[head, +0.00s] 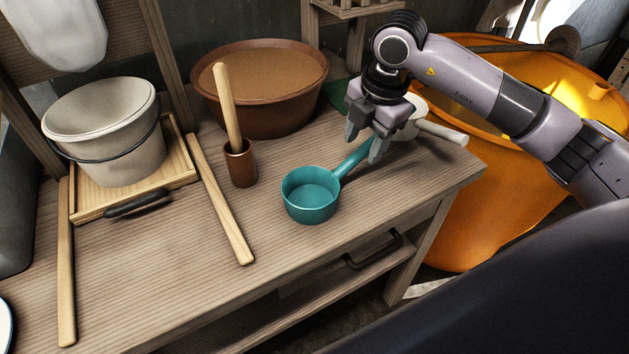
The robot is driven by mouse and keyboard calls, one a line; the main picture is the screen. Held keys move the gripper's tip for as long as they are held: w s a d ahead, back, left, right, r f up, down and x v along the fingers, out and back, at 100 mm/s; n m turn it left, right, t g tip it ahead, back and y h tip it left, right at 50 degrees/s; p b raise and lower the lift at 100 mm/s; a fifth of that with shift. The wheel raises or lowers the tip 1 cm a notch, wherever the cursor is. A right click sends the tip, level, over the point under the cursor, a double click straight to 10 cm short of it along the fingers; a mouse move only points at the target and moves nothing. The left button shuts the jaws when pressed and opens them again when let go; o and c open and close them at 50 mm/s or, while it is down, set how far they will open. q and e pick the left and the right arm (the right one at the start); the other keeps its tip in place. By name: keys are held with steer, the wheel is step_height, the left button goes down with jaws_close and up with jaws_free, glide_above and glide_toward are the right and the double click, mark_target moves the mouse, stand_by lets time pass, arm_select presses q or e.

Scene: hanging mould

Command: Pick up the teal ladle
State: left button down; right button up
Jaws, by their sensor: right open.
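The teal ladle (312,195) rests on the wooden table, its round cup toward the middle and its handle pointing up and to the right. My right gripper (364,146) is above the handle end, with its fingers pointing down. It is open, and its fingers are apart on either side of the handle in the picture. I cannot tell whether the fingers touch the handle. Part of the handle's far end is hidden by the gripper. My left gripper does not show.
A brown cup (241,166) with a wooden stick stands left of the ladle. A large brown bowl (270,118) is behind. A pale bucket (133,161) stands on a wooden tray (88,207). A pale-handled tool (440,133) lies right of the gripper, near an orange tub (450,235).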

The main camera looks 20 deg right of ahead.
mark_target(356, 162)
steer(key=f, duration=0.3)
steer(key=w+f, duration=0.1)
steer(key=f, duration=0.2)
steer(key=shift+w+a+f, duration=0.15)
steer(key=shift+f, duration=0.05)
jaws_close()
